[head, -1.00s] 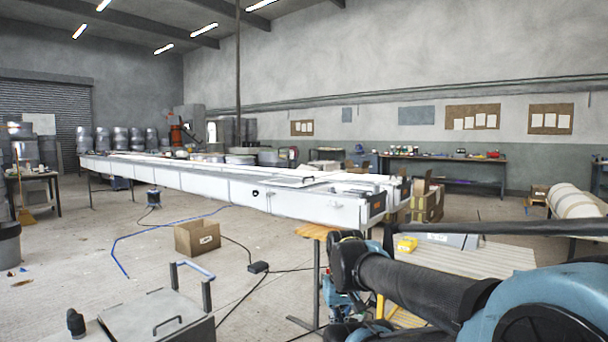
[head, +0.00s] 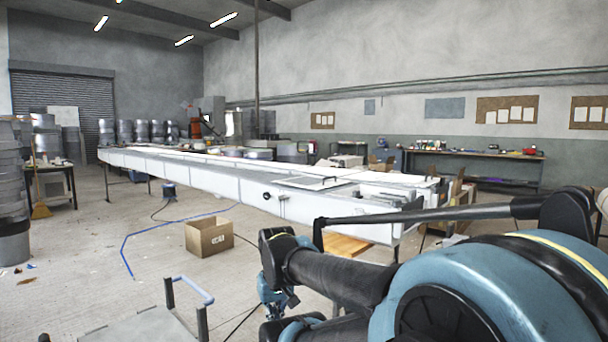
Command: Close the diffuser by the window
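I cannot make out a diffuser or a window in the head view. My arm, with blue and black links, fills the lower right of the view, and a thin dark link reaches across above it. Its lower links end near the picture's lower middle, in front of the long white mould. I cannot see my gripper's fingers.
A long white mould table (head: 240,190) runs across the middle. A cardboard box (head: 209,238) stands on the floor before it. A grey cart (head: 140,328) is close at lower left. A workbench (head: 470,158) lines the back wall.

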